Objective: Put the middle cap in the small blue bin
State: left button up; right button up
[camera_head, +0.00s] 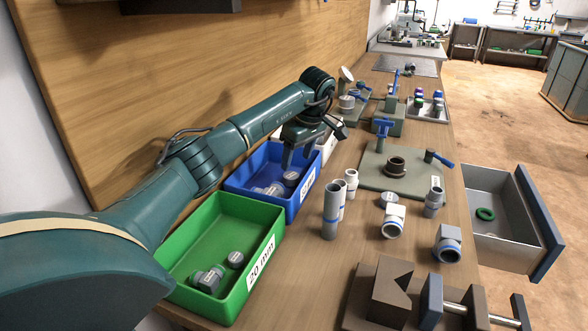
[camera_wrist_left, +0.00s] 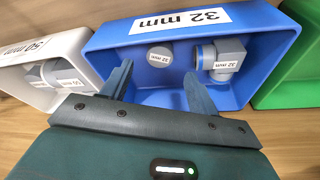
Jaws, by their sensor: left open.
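The blue bin (camera_head: 262,197) stands against the wooden back panel. It fills the middle of the left wrist view (camera_wrist_left: 118,32) and bears a "32 mm" label. My left gripper (camera_head: 300,160) is over the bin, open and empty. In the left wrist view its two fingers (camera_wrist_left: 158,76) reach over the bin's near wall. A round grey cap (camera_head: 291,178) lies inside the bin; it also shows between and beyond the fingertips (camera_wrist_left: 159,56), apart from them. A grey elbow fitting (camera_wrist_left: 223,57) lies beside it. I cannot tell which cap is the middle one. My right gripper is out of view.
A green bin (camera_head: 270,238) with grey fittings stands nearer, and a white bin (camera_wrist_left: 18,75) is on the other side. An open drawer (camera_head: 510,240) juts out on the right.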

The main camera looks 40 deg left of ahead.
pick_arm(q)
jog(key=v, duration=0.5)
jog(key=shift+d+r, duration=0.1)
jog(key=shift+r, duration=0.3)
jog(key=shift+s+f, duration=0.1)
